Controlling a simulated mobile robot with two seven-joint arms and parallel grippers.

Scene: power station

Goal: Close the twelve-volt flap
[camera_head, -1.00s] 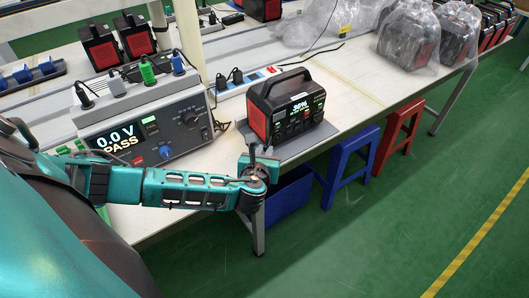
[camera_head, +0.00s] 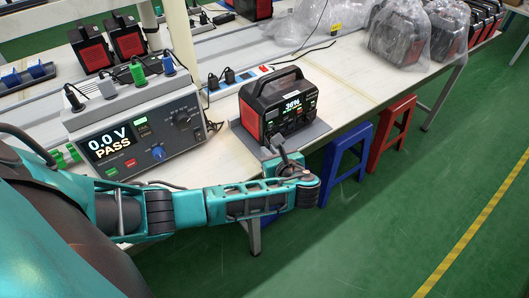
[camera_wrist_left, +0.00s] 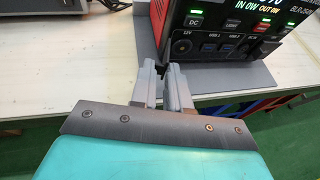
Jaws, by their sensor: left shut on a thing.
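The power station (camera_head: 277,108), black with red sides, a top handle and a lit display, stands on a grey mat on the bench. My left gripper (camera_head: 285,155) is low in front of its front face. In the left wrist view, my left gripper (camera_wrist_left: 166,70) has its fingers close together, just in front of and below the 12V socket (camera_wrist_left: 182,46). What lies between the fingers is hidden. The socket shows as a dark round shape. I cannot make out its flap or whether the fingertips touch the station. My right gripper is out of view.
A grey tester (camera_head: 140,135) reading 0.0 V PASS stands left of the station. A power strip (camera_head: 240,82) lies behind it. Blue (camera_head: 345,150) and red (camera_head: 392,130) stools stand below the bench edge. Bagged stations (camera_head: 398,35) stand at the back right.

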